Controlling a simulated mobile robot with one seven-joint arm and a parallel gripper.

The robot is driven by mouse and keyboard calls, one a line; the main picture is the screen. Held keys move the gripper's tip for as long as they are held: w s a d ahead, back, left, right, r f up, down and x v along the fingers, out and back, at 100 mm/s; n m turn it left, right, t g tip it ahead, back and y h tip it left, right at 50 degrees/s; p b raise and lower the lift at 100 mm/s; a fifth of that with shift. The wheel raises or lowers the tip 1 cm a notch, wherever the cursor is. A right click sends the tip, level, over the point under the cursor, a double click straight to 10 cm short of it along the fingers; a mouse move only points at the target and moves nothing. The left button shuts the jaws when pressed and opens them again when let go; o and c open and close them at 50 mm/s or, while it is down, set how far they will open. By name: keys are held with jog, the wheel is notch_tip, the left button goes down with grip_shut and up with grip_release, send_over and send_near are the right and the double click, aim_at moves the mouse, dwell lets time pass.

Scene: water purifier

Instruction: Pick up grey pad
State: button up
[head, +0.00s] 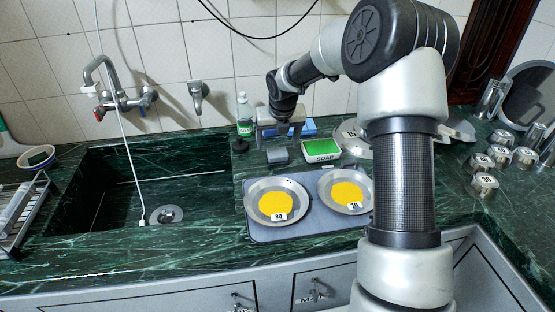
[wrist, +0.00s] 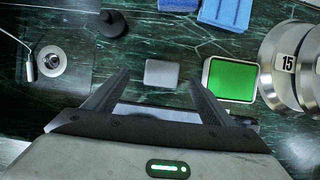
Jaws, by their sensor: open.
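The grey pad (head: 277,156) is a small block lying on the dark green marble counter, left of the green soap dish. It also shows in the wrist view (wrist: 161,73), near the middle. My gripper (head: 279,130) is open and empty above the counter by the pad. In the wrist view my gripper (wrist: 158,84) has its two fingers spread, and the pad appears between and slightly beyond their tips. The fingers do not appear to touch the pad. The exact height above it is hard to tell.
Right of the pad is the soap dish (head: 322,157); behind are blue sponges (wrist: 228,12) and a soap bottle (head: 245,116). In front, a grey tray (head: 256,233) holds two plates with yellow centres. The sink (head: 110,185) opens at left. Metal plates (wrist: 277,67) stand at right.

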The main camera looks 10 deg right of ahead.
aim_at(278, 153)
jog(key=shift+w+f, duration=0.25)
jog(key=shift+f, duration=0.3)
jog(key=x, duration=0.2)
jog(key=s+b+x, duration=0.1)
jog(key=x, duration=0.1)
jog(key=shift+w+d+f, duration=0.15)
jog(key=shift+d+f, duration=0.05)
jog(key=shift+f, duration=0.4)
jog(key=shift+w+f, duration=0.15)
jog(key=c, duration=1.2)
jog(key=shift+o, duration=0.2)
notch_tip(278, 153, up, 10)
jog(key=p, duration=0.1)
jog(key=shift+p, duration=0.4)
